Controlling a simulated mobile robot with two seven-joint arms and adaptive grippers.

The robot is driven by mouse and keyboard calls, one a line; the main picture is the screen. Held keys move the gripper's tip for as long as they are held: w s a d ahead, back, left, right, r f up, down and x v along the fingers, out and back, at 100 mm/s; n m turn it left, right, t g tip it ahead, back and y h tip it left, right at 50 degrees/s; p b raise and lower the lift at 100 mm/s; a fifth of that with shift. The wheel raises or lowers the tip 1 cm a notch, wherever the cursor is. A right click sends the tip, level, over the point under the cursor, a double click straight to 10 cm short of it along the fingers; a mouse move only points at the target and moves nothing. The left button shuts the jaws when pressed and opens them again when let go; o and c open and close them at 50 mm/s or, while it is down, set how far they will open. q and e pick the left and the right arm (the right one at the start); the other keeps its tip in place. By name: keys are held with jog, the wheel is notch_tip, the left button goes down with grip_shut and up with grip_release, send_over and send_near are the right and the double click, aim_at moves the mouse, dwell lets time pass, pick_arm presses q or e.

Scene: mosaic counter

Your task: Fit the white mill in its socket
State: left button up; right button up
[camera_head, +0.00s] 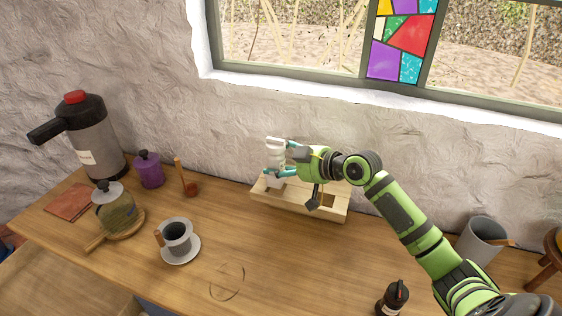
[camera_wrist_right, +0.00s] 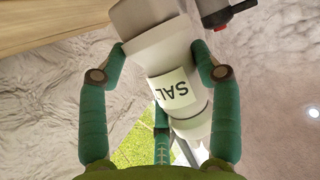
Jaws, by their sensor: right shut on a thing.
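The white mill (camera_head: 277,158) stands roughly upright over the left part of a pale wooden block (camera_head: 300,205) by the wall. A square socket (camera_head: 328,200) shows in the block's right part. My right gripper (camera_head: 282,174) is shut around the mill's side. In the wrist view the mill (camera_wrist_right: 172,85) lies between the teal fingers of this gripper (camera_wrist_right: 163,58), its "SAL" label upside down. The mill's lower end is partly hidden by the fingers, so I cannot tell whether it is in a socket. My left gripper is out of view.
A cup on a saucer (camera_head: 194,250), a glass jar (camera_head: 115,207), a purple canister (camera_head: 149,170) and a black-and-grey pump pot (camera_head: 98,138) stand left. A dark mill (camera_head: 393,298) and grey pot (camera_head: 482,242) are right. The front middle counter is clear.

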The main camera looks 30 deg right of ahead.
jog(key=shift+r, duration=0.1)
jog(key=shift+f, duration=0.2)
dwell(0.4)
jog(key=shift+f+b, duration=0.45)
jog(key=shift+f, duration=0.1)
jog(key=shift+f+b, duration=0.35)
jog(key=shift+f, duration=0.1)
dwell(0.6)
jog(key=shift+f+b, duration=0.3)
jog(key=shift+f, duration=0.1)
jog(key=shift+f, duration=0.35)
dwell(0.9)
jog(key=o, duration=1.2)
jog(key=shift+o, duration=0.7)
jog(key=shift+f, duration=0.15)
